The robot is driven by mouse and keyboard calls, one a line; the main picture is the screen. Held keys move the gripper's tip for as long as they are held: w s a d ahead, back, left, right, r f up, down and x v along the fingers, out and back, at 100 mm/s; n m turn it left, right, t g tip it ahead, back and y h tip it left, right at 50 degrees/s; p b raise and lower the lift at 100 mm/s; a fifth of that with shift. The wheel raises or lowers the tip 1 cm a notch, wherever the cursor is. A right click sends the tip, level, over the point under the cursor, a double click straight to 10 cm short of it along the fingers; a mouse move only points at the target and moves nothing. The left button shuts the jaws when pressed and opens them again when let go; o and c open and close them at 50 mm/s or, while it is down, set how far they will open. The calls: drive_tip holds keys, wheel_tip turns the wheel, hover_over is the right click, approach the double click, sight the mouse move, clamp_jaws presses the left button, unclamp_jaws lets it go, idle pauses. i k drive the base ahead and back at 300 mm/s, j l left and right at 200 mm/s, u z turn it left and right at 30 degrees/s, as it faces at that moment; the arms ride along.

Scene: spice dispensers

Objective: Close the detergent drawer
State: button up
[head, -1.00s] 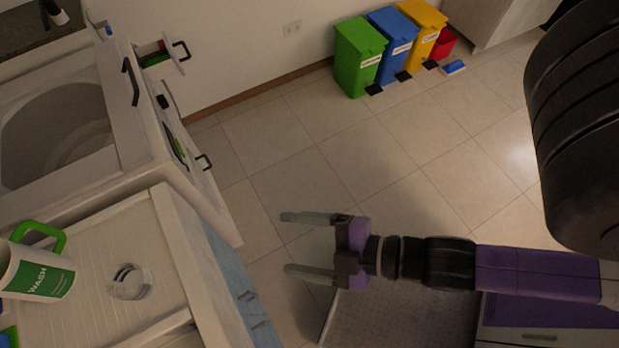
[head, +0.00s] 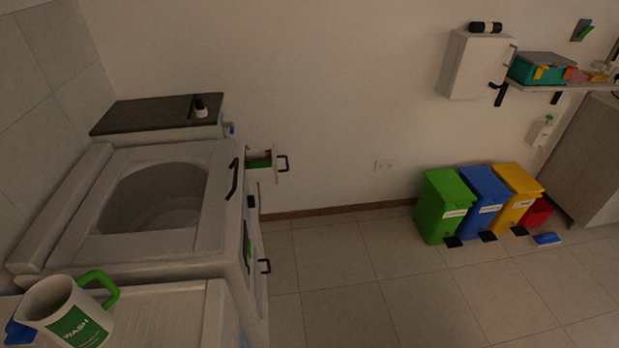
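A small white drawer (head: 281,174) stands pulled out just past the front right of the white machine, with green and red items inside. My gripper is not in view.
A white jug marked WASH (head: 79,322) stands on the near counter (head: 160,318). A dark-topped cabinet (head: 150,114) is behind the machine. Green (head: 443,207), blue (head: 484,203) and yellow (head: 518,195) bins line the wall at right. The tiled floor (head: 345,285) before the machine is clear.

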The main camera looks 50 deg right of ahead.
sight(266, 164)
drive_tip(key=k+l+z, duration=0.1)
drive_tip(key=l, duration=0.3)
drive_tip(key=k+l, duration=0.1)
drive_tip(key=l, duration=0.3)
drive_tip(key=k+l+z, duration=0.15)
drive_tip(key=l, duration=0.25)
drive_tip(key=i, duration=0.05)
